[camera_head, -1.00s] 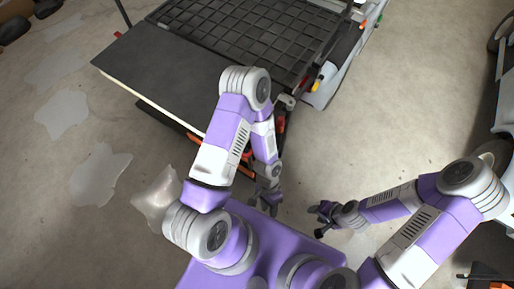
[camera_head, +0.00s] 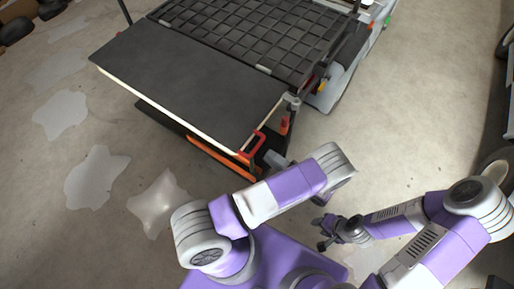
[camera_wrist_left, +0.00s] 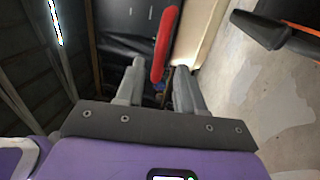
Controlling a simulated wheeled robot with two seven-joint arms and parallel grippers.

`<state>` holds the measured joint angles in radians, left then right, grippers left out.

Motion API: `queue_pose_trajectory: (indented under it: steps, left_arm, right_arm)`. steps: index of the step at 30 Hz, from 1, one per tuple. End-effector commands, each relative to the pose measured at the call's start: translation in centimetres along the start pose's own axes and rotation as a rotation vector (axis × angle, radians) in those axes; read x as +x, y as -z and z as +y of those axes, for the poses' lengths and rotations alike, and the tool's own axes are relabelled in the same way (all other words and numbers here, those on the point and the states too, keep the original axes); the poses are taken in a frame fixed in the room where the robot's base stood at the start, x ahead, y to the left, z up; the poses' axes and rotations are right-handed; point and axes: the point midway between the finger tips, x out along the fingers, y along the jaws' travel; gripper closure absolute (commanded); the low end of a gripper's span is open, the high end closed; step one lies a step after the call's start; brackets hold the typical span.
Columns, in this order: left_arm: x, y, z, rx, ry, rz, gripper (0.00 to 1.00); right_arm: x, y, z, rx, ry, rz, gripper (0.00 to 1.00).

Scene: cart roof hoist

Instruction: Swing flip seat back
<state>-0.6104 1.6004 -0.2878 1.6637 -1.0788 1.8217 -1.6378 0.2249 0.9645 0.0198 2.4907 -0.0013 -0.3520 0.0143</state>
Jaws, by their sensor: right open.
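The cart's flip seat appears to be the flat dark panel with a pale edge (camera_head: 185,75), lying level in the head view. A red handle (camera_head: 259,142) is at its near right corner. In the left wrist view the red handle (camera_wrist_left: 166,40) runs down between the fingertips. My left gripper (camera_head: 274,158) is beside this corner, partly hidden by its own arm. In the wrist view its fingers (camera_wrist_left: 159,67) are apart, one on each side of the handle's lower end. My right gripper (camera_head: 322,232) is open and empty over the floor, away from the cart.
A black grid deck (camera_head: 255,35) lies behind the panel. An orange bar (camera_head: 222,157) runs below its front edge. A shiny pale patch (camera_head: 158,200) and other stains mark the floor. A vehicle with wheels stands at the far right. The floor between is clear.

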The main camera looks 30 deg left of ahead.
Motion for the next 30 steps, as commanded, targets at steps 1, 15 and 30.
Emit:
queue_pose_trajectory:
  steps: [1,15,30]
  left_arm:
    - [0.7,0.0,0.1,0.001,-0.002,0.003,0.62]
    - [6.7,0.1,0.0,-0.001,0.002,0.005,0.62]
    - [6.9,0.1,0.0,-0.002,0.003,0.005,0.94]
  right_arm:
    - [0.1,0.0,0.0,0.000,0.000,0.000,0.57]
    - [0.6,0.0,0.2,0.000,0.000,0.000,0.57]
    - [0.6,0.0,0.2,0.000,0.000,0.000,0.57]
